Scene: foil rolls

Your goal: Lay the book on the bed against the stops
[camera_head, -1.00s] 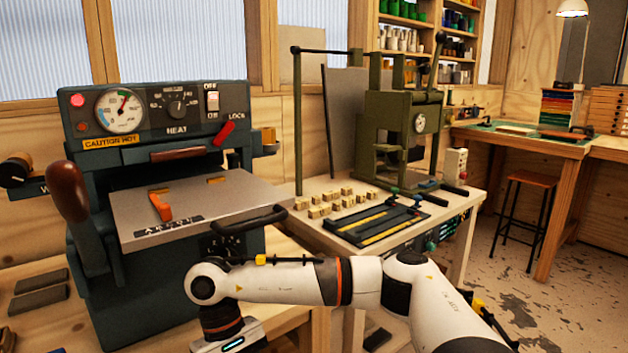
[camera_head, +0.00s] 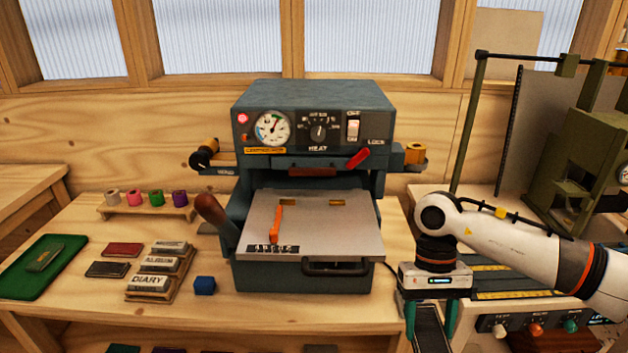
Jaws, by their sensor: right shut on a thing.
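My right gripper (camera_head: 430,312) hangs at the right of the press, its green fingers pointing down. It is shut on a dark flat book (camera_head: 428,332), whose lower end is cut off by the frame's bottom edge. My left gripper is not in view.
A black handle (camera_head: 337,269) juts from the bed's front, and a brown-knobbed lever (camera_head: 211,209) stands at its left. Left on the bench are type blocks (camera_head: 158,272), a blue cube (camera_head: 204,285), small books (camera_head: 123,249), coloured foil rolls (camera_head: 157,198) and a green mat (camera_head: 40,268).

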